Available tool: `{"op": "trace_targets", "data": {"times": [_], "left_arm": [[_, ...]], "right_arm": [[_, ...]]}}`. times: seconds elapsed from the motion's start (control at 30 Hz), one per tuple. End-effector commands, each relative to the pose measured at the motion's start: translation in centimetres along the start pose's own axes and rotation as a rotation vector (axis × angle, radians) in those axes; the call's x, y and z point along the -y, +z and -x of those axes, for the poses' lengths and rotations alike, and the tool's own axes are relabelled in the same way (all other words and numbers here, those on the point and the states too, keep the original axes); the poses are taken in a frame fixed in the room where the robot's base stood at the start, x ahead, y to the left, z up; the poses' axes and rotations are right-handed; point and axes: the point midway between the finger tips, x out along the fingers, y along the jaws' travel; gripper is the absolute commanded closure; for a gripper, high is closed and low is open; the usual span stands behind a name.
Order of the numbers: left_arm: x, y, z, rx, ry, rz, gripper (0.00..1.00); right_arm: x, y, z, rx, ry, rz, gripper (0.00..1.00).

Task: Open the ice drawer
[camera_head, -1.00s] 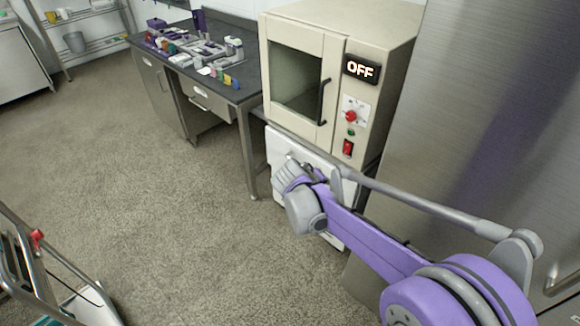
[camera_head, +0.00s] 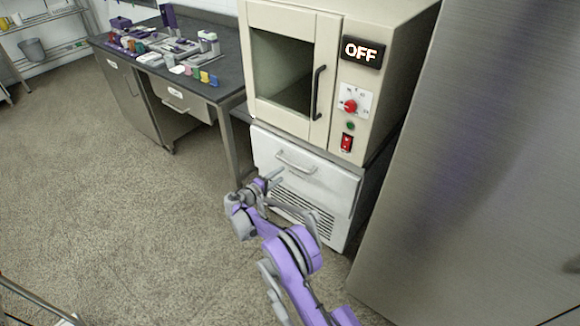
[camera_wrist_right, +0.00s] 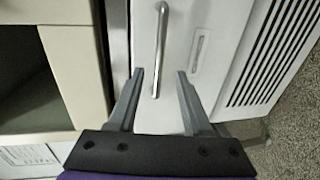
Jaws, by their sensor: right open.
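The ice drawer (camera_head: 325,187) is the white front panel low under the beige oven, with a vented grille below it. It appears closed. Its metal bar handle (camera_head: 296,163) runs across the upper part of the panel. My right gripper (camera_head: 273,180) is in front of the drawer, a little left of and below the handle in the head view. In the right wrist view the open fingers (camera_wrist_right: 160,75) point at the drawer front, and the handle (camera_wrist_right: 160,45) lies between them in the picture. Contact cannot be told. My left gripper is not in view.
The beige oven (camera_head: 322,25) with an "OFF" display stands above the drawer. A large steel cabinet (camera_head: 480,170) is close on the right. A dark-topped table (camera_head: 225,88) with small items stands on the left. The floor (camera_head: 130,220) before them is mostly clear.

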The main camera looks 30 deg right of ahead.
Motion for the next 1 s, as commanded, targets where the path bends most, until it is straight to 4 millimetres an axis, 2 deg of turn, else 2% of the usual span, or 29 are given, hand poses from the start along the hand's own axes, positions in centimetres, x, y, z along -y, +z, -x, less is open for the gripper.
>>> {"op": "trace_targets", "data": {"times": [0.3,0.5,0.7,0.93,0.97,1.0], "left_arm": [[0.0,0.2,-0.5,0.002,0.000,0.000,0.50],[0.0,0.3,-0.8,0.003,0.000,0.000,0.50],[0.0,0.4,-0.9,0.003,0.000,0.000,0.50],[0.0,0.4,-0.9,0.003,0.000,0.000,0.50],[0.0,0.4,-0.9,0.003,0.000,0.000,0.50],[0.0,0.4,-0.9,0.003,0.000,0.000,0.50]], "right_arm": [[0.0,0.1,-5.9,0.004,-0.002,-0.001,0.50],[0.1,0.1,-8.8,0.001,-0.003,-0.001,0.50],[0.0,0.1,-9.9,0.001,-0.003,-0.001,0.50],[0.0,0.1,-9.9,0.000,-0.003,-0.001,0.50],[0.0,0.1,-9.9,0.000,-0.003,-0.001,0.52],[0.0,0.1,-9.9,0.000,-0.003,-0.001,0.59]]}}
